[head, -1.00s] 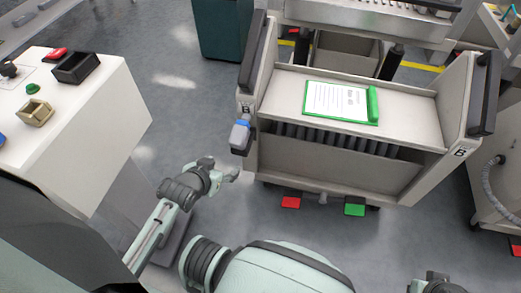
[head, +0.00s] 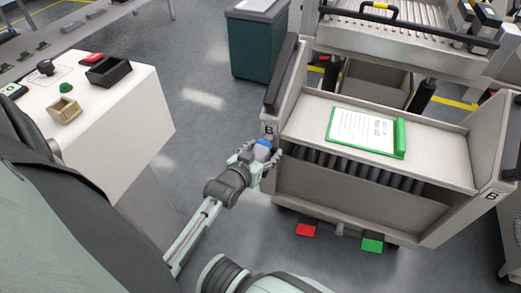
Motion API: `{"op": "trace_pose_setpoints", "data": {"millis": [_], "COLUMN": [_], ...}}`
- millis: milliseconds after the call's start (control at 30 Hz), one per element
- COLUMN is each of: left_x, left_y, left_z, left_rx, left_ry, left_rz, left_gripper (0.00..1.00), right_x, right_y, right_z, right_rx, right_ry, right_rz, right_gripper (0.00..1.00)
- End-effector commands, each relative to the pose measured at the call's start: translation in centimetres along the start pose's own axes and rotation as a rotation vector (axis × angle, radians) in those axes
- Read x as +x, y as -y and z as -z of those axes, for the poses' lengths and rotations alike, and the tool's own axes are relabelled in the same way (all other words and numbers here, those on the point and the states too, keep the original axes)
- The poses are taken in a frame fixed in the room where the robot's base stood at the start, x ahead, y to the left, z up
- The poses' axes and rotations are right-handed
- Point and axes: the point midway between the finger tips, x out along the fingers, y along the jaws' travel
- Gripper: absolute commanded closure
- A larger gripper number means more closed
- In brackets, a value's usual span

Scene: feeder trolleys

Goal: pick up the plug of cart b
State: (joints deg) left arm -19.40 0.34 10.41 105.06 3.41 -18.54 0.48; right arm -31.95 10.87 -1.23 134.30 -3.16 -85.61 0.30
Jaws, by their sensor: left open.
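Cart B (head: 365,209) stands right of centre, with a "B" label on each front post. Its plug (head: 262,151), grey with a blue part, sits at the cart's left front post. My left gripper (head: 256,153) is at the plug, its open fingers on either side of it. The fingers hide part of the plug, and I cannot tell whether they touch it. My right gripper is out of the picture.
A green clipboard (head: 366,132) with a paper lies on the cart's top. Red (head: 306,230) and green (head: 372,245) pedals stick out below. A white console (head: 112,112) with small boxes stands at the left, and a dark green cabinet (head: 257,43) behind. Grey floor between is clear.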

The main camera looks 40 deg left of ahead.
Motion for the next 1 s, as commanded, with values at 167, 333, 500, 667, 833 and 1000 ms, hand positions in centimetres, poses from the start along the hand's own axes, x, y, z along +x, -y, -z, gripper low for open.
{"op": "trace_pose_setpoints", "data": {"millis": [167,333,500,667,833,1000], "left_x": [1.42,1.41,1.40,1.39,1.38,1.38], "left_y": [0.06,0.07,0.07,0.07,0.07,0.07], "left_z": [0.08,0.09,0.09,0.09,0.09,0.21], "left_rx": [0.001,0.001,0.001,0.002,0.002,0.002], "left_ry": [-0.001,-0.001,-0.001,-0.001,-0.001,-0.003], "left_rz": [0.001,0.001,0.001,0.001,0.001,0.001], "left_gripper": [0.38,0.38,0.55,0.75,0.96,1.00], "right_x": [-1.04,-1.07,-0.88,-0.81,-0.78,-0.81], "right_y": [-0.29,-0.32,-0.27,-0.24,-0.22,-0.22], "right_z": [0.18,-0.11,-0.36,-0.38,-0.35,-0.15], "right_rx": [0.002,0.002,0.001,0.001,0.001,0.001], "right_ry": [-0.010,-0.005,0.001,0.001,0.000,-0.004], "right_rz": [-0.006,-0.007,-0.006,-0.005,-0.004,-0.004], "right_gripper": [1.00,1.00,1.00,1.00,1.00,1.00]}}
